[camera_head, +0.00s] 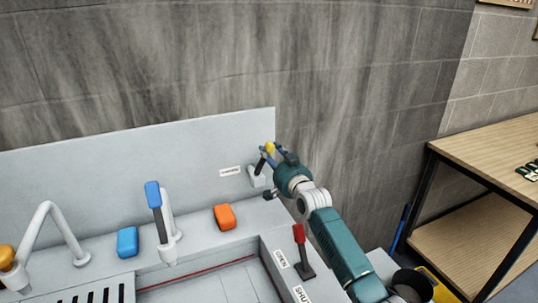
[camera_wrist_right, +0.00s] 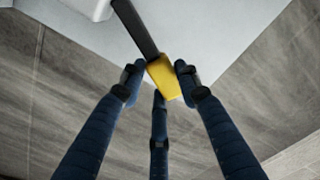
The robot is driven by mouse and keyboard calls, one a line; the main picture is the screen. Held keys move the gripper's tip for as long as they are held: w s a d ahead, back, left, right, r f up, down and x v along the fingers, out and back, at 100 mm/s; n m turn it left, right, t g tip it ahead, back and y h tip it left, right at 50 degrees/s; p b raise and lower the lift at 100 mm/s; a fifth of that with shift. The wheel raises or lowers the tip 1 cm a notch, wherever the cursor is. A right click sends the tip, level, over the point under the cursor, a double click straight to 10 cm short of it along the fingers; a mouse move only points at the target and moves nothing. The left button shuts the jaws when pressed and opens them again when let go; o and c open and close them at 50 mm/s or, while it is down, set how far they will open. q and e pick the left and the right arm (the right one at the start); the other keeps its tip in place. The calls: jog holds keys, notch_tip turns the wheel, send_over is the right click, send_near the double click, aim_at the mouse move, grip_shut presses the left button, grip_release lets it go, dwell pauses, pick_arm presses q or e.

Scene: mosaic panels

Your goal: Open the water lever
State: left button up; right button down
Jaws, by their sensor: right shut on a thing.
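A lever with a dark stem and a yellow tip (camera_head: 269,147) stands up from a pale mount on the sink's grey back panel. It also shows in the right wrist view, where the yellow tip (camera_wrist_right: 164,78) lies between the fingers. My right gripper (camera_head: 275,155) is shut on this yellow tip, reaching in from the right. A small white label (camera_head: 230,171), too small to read, is on the panel left of the lever. My left gripper is not in view.
A red-handled lever (camera_head: 299,234) stands on the sink's right edge beside labels. A blue-topped tap (camera_head: 153,195), a blue block (camera_head: 127,241), an orange block (camera_head: 224,217) and a white curved spout (camera_head: 48,228) are on the sink ledge. A wooden table (camera_head: 493,150) stands at right.

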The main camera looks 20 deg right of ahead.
jog(key=shift+d, duration=0.1)
dwell(0.3)
jog(key=c, duration=1.2)
grip_release()
jog(key=shift+s, duration=0.1)
jog(key=shift+s+f, duration=0.1)
jog(key=shift+s, duration=0.2)
jog(key=s, duration=1.1)
jog(key=shift+s+d, duration=0.1)
jog(key=shift+d, duration=0.15)
